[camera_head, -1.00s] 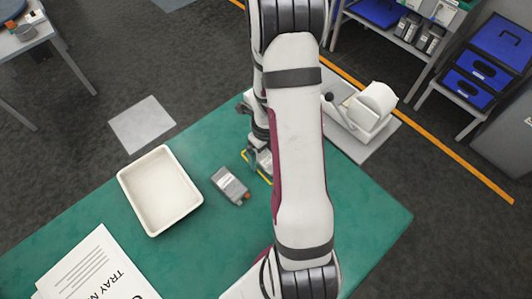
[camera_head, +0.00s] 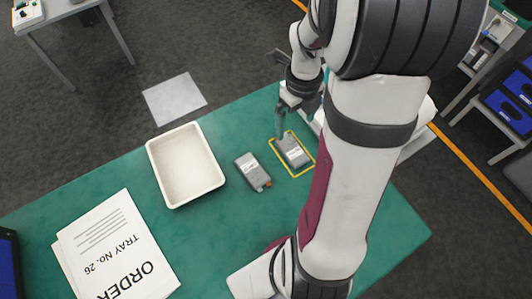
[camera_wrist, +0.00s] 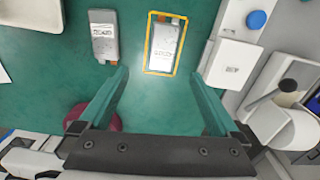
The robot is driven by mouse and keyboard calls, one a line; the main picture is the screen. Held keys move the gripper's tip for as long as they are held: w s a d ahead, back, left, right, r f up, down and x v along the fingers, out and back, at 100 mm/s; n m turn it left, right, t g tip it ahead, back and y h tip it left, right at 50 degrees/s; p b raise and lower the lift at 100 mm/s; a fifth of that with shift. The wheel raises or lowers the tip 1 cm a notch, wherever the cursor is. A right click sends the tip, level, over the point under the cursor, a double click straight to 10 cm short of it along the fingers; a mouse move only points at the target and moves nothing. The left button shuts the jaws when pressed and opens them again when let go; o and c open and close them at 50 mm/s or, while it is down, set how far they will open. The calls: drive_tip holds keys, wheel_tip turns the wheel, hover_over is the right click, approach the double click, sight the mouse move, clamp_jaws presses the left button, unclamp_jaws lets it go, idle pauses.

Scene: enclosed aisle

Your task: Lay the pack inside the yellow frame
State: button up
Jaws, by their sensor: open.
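A grey pack (camera_head: 293,151) with a pale label lies flat inside the yellow frame (camera_head: 281,161) on the green table. In the wrist view this pack (camera_wrist: 165,46) sits within the frame's outline (camera_wrist: 148,45), roughly in line with its sides. A second, similar grey pack (camera_head: 252,172) with an orange end lies outside, left of the frame; it also shows in the wrist view (camera_wrist: 104,38). My gripper (camera_wrist: 159,76) is open and empty, its two fingers wide apart and clear of both packs. In the head view my gripper (camera_head: 282,120) is near the frame's far-left side.
A white tray (camera_head: 186,166) stands left of the packs. Paper sheets marked ORDER (camera_head: 118,250) lie at the table's left. A white device with a black-knobbed lever (camera_wrist: 285,110) stands beside the table on the right. Green table surface is clear around the packs.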

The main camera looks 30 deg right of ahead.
drive_tip(key=s+a+r+n, duration=0.3)
drive_tip(key=a+n, duration=0.3)
drive_tip(key=n, duration=0.4)
drive_tip(key=s+a+r+n+y, duration=0.1)
drive_tip(key=s+a+r+n, duration=0.1)
drive_tip(key=s+a+n, duration=0.4)
drive_tip(key=s+a+r+n, duration=0.3)
drive_tip(key=a+n, duration=0.5)
drive_tip(key=n, duration=0.5)
drive_tip(key=shift+s+r+n+y, duration=0.35)
drive_tip(key=shift+s+n+y, duration=0.05)
drive_tip(key=shift+s, duration=0.5)
